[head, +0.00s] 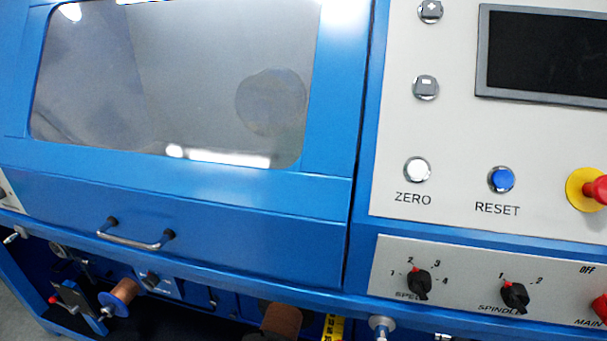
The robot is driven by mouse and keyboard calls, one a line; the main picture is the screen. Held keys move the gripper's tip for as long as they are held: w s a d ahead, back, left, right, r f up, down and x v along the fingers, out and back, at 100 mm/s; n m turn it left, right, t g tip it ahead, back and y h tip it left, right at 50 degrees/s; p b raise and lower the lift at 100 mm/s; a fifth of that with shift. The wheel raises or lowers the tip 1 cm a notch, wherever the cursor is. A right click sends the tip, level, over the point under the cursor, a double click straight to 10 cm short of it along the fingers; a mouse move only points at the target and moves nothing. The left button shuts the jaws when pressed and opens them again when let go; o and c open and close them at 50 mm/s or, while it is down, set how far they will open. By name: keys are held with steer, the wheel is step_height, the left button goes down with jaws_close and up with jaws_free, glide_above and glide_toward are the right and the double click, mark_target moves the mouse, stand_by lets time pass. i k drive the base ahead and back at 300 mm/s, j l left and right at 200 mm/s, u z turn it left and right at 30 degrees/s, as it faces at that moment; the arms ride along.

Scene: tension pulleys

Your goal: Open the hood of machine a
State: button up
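The blue hood (260,189) of the machine fills the left and middle of the head view. It has a large tinted window (180,90) with reflections on it. A metal bar handle (135,240) with dark end mounts sits low on the hood's front. The hood appears closed, its lower edge lying along the blue frame. No machine label is in view. My gripper is not in view.
Right of the hood is a grey control panel with a dark screen (545,52), a white ZERO button (417,170), a blue RESET button (501,180) and a red emergency knob (598,190). Rotary switches (419,283) sit lower. Copper-coloured spools (122,290) show below the hood.

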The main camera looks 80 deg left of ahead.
mark_target(291, 223)
steer(key=u, duration=3.25)
